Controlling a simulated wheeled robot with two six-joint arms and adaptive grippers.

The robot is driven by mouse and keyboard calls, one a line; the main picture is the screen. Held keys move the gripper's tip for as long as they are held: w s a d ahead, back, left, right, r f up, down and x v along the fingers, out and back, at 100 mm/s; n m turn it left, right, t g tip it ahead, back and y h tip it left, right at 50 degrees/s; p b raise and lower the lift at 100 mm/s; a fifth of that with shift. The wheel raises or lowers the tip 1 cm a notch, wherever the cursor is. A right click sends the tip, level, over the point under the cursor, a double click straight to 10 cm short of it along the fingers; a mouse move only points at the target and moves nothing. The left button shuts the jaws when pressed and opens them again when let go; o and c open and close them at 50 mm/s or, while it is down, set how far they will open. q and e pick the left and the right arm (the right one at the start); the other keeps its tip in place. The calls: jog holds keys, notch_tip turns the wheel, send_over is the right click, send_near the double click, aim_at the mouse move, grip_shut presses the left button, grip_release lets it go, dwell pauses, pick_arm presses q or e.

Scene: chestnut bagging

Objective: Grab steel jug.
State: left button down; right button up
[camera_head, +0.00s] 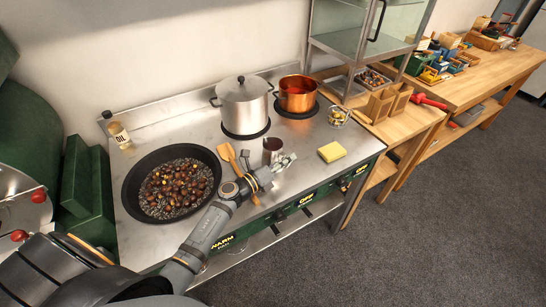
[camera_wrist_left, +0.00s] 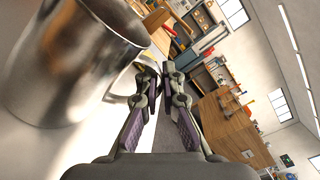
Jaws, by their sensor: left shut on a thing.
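The steel jug (camera_head: 272,149) stands on the steel worktop, right of the wooden spatula. My left gripper (camera_head: 285,161) is at its right front side, with its fingers nearly together. In the left wrist view the shiny jug (camera_wrist_left: 65,65) fills the upper left, tilted in that picture. The gripper's fingers (camera_wrist_left: 161,78) are beside its wall, shut at its pale handle (camera_wrist_left: 125,78); the exact contact is partly hidden by the fingers. My right gripper is not in view.
A pan of chestnuts (camera_head: 132,195) is left of the jug, with a wooden spatula (camera_head: 232,158) between. A lidded pot (camera_head: 243,103) and copper pot (camera_head: 296,97) stand behind. A yellow sponge (camera_head: 332,151) and small glass bowl (camera_head: 337,117) are to the right.

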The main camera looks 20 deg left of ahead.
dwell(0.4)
pick_arm(q)
jog(key=shift+r+p, duration=0.45)
jog(key=shift+r, duration=0.45)
jog(key=s+r+p, duration=0.2)
jog(key=s+r, duration=0.9)
jog(key=s, duration=0.3)
jog(key=shift+d, duration=0.15)
jog(key=shift+r, duration=0.1)
